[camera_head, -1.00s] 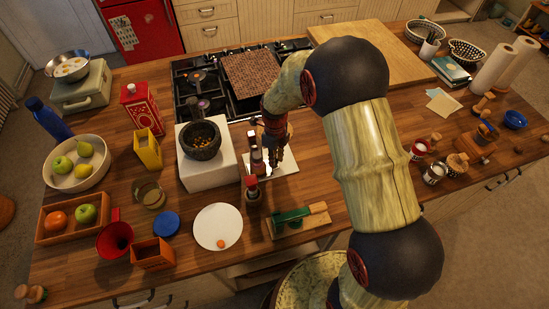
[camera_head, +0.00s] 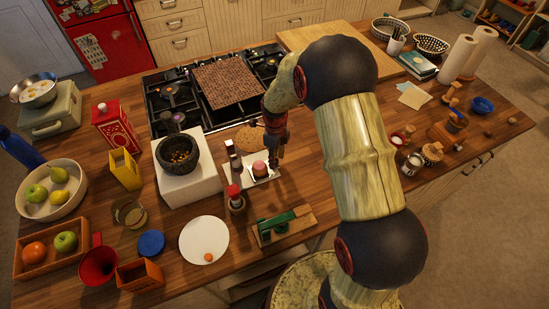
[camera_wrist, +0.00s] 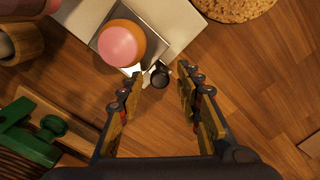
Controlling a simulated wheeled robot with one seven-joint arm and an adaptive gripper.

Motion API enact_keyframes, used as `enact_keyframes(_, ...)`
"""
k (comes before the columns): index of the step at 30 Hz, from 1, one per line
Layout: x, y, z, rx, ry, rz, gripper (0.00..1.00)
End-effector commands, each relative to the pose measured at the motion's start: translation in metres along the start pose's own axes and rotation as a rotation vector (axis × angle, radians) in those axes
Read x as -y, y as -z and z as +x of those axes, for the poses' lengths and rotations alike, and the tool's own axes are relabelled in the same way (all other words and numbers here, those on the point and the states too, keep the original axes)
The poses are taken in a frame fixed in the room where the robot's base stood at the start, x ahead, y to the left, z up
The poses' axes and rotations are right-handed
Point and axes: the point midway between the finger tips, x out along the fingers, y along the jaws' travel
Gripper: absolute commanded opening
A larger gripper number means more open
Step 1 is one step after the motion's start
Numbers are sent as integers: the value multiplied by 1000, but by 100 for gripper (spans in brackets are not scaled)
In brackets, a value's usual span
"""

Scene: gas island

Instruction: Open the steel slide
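A pale flat block (camera_wrist: 85,20) carries a pink-topped round piece in an orange rim (camera_wrist: 122,43). A short bright metal strip, likely the steel slide (camera_wrist: 133,69), shows at the block's edge. A dark round knob (camera_wrist: 159,76) is at the strip's outer end. The block (camera_head: 235,179) and pink top (camera_head: 260,168) also show in the head view. My gripper (camera_wrist: 160,73) is open, with the knob between its fingertips and no clear contact. In the head view my gripper (camera_head: 277,157) is just right of the pink top. The rest of the slide is hidden.
A green device on a wooden board (camera_head: 283,224) and a red-capped bottle (camera_head: 235,197) stand in front. A white block with a dark mortar (camera_head: 180,152) is left. A round brown mat (camera_head: 249,139) lies behind. Bare wood lies right of the knob.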

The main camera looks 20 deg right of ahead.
Motion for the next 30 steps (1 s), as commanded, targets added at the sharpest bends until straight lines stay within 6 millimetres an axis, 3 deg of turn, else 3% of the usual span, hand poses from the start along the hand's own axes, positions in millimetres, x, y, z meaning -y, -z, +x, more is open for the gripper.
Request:
enact_keyframes(11,0,0,-5,0,0,0,37)
enact_keyframes(14,1,-1,-18,1,2,0,37)
enact_keyframes(24,1,-1,-85,2,2,0,37)
enact_keyframes(30,0,0,-111,0,0,0,37)
